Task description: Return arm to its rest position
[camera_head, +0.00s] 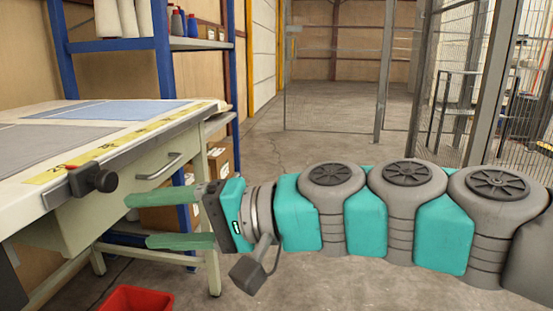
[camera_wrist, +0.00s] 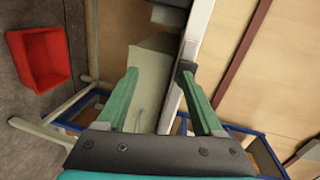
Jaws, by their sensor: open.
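My gripper (camera_head: 140,220) is in the lower left of the head view, with its two green fingers apart and nothing between them. My arm stretches across the picture from the right. The fingers are in front of the side of the work table (camera_head: 135,165), below its top edge. In the wrist view my gripper (camera_wrist: 158,78) also shows open and empty, with the table's pale side (camera_wrist: 150,88) beyond the fingers.
A red bin (camera_head: 135,300) stands on the floor below my gripper; it also shows in the wrist view (camera_wrist: 40,60). A black clamp knob (camera_head: 104,181) sticks out from the table edge. A blue shelf rack (camera_head: 235,60) stands behind. Open floor (camera_head: 290,145) lies beyond my arm, before a mesh fence (camera_head: 335,70).

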